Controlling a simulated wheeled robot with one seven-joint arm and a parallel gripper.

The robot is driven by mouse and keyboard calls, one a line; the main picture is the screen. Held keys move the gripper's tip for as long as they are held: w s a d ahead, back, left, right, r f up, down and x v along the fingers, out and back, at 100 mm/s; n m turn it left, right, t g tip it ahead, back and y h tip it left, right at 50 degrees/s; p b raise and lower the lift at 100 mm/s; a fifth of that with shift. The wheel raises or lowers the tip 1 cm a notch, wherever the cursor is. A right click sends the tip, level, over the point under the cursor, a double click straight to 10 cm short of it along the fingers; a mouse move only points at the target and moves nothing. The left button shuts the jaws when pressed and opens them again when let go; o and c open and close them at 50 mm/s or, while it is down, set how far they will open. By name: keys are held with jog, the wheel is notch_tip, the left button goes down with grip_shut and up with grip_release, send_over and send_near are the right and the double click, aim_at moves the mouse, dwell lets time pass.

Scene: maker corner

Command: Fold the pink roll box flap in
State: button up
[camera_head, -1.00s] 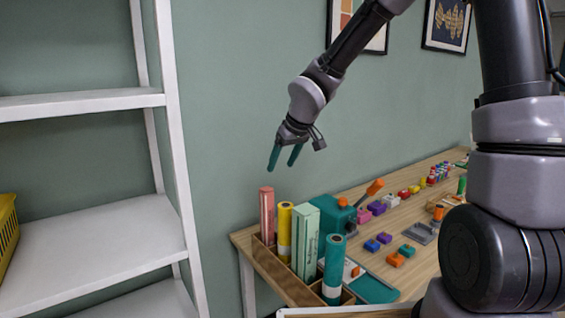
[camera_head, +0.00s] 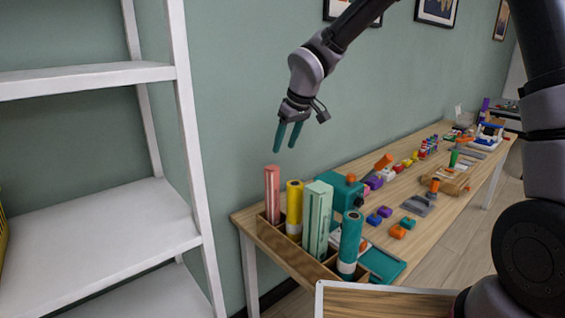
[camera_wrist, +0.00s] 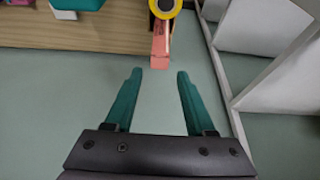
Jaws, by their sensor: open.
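The pink roll box (camera_head: 272,196) stands upright at the left end of a wooden divided holder (camera_head: 290,257) on the table's near left corner. In the wrist view the pink box (camera_wrist: 160,46) lies beyond and between my fingertips, beside a yellow roll (camera_wrist: 165,6). My gripper (camera_head: 288,147) is above the pink box and a little to its right in the head view, fingers down, open and empty. The gripper also shows in the wrist view (camera_wrist: 158,72), apart from the box. I cannot make out the state of the flap.
The yellow roll, a mint green box (camera_head: 317,220) and a teal roll (camera_head: 350,243) stand close beside the pink box. A white shelf (camera_head: 110,235) rises at left. A teal machine (camera_head: 338,188) and small coloured blocks occupy the table (camera_head: 440,205).

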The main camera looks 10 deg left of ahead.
aim_at(276, 168)
jog(key=x, duration=0.7)
jog(key=shift+a+f, duration=0.2)
jog(key=shift+f, duration=0.15)
grip_shut()
